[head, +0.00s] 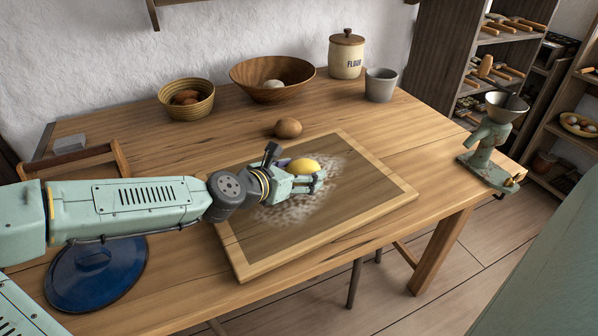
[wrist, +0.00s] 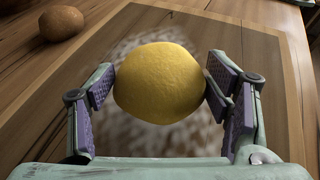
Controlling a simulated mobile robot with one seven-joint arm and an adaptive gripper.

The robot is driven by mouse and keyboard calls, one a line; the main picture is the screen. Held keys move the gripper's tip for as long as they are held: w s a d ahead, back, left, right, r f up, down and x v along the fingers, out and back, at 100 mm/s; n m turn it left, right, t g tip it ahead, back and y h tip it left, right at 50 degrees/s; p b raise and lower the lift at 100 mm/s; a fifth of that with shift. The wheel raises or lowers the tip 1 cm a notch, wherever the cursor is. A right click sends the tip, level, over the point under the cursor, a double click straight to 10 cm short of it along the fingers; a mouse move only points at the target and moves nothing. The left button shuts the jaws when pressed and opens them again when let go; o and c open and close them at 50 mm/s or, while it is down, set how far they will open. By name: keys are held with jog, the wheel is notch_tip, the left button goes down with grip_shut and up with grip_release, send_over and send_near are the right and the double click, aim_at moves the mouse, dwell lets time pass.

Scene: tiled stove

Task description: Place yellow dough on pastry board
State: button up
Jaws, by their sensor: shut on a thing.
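The yellow dough (head: 303,166) is a smooth round ball, seen over the floured middle of the pastry board (head: 385,199). My gripper (head: 304,180) is shut on it, and in the wrist view the dough (wrist: 158,83) sits between the two purple-padded fingers of my gripper (wrist: 160,90). The pastry board (wrist: 277,75) lies below, a wooden panel with a lighter frame and white flour on it. I cannot tell whether the dough touches the board. My arm hides part of the board's left side.
A brown dough ball (head: 288,128) lies on the table behind the board. A basket (head: 187,99), wooden bowl (head: 272,78), flour jar (head: 346,54) and grey cup (head: 380,85) stand at the back. A green grinder (head: 487,150) is at the right, a blue lid (head: 94,275) at the left.

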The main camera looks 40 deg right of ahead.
jog(key=shift+f, duration=0.85)
jog(key=shift+w+d, duration=0.15)
jog(key=shift+w, duration=0.05)
jog(key=shift+s+r, duration=0.15)
jog(key=shift+f, duration=0.2)
jog(key=o, duration=1.3)
jog(key=shift+r, duration=0.25)
jog(key=b+v, duration=0.1)
jog(key=v, duration=1.1)
jog(key=shift+f+b, duration=0.1)
jog(key=shift+b, duration=0.2)
